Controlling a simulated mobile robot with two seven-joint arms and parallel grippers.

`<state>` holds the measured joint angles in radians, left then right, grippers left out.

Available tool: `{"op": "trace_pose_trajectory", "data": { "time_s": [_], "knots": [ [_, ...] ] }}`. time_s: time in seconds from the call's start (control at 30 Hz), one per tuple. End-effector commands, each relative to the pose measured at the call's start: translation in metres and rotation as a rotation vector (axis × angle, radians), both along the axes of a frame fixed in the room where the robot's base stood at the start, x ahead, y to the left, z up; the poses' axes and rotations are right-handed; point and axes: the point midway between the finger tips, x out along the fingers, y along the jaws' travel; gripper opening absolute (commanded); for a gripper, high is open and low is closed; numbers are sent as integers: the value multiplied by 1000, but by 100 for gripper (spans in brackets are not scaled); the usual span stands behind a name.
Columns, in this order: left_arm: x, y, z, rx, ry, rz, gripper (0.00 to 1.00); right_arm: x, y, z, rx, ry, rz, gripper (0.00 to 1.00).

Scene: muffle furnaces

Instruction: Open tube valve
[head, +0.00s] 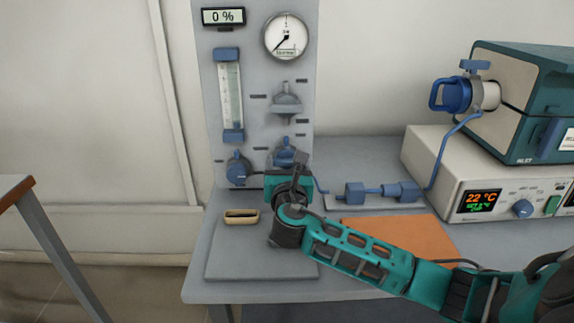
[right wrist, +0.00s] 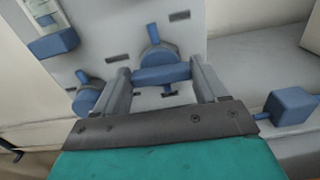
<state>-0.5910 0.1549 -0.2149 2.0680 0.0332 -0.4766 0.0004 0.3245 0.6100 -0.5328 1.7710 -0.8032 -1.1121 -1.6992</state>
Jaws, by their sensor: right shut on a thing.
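A grey gas panel (head: 263,60) stands upright at the back of the bench. Low on it sit two blue valves: a left one (head: 238,172) and a right one (head: 284,155). My right gripper (head: 290,172) is at the right one and partly hides it. In the right wrist view my right gripper (right wrist: 165,84) has its fingers on either side of this valve's blue handle (right wrist: 162,74), shut on it. The left valve (right wrist: 88,96) shows beside the left finger, clear of it. My left gripper is not in view.
The panel carries a 0 % display (head: 223,17), a flow tube (head: 230,95) and a dial gauge (head: 286,37). Blue inline fittings (head: 355,193) lie on the bench to the right, leading to a furnace (head: 530,100). A small dish (head: 241,216) and an orange mat (head: 400,235) lie near my arm.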

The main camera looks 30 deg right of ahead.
Motion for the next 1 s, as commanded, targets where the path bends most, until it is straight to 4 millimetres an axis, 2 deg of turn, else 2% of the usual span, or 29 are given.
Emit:
{"op": "trace_pose_trajectory", "data": {
  "time_s": [0.5,1.0],
  "knots": [
    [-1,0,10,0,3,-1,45,-2,-1,-1,343,-206,-1,42],
    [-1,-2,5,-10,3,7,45,-3,-3,-5,749,-456,-3,42]
  ]
}}
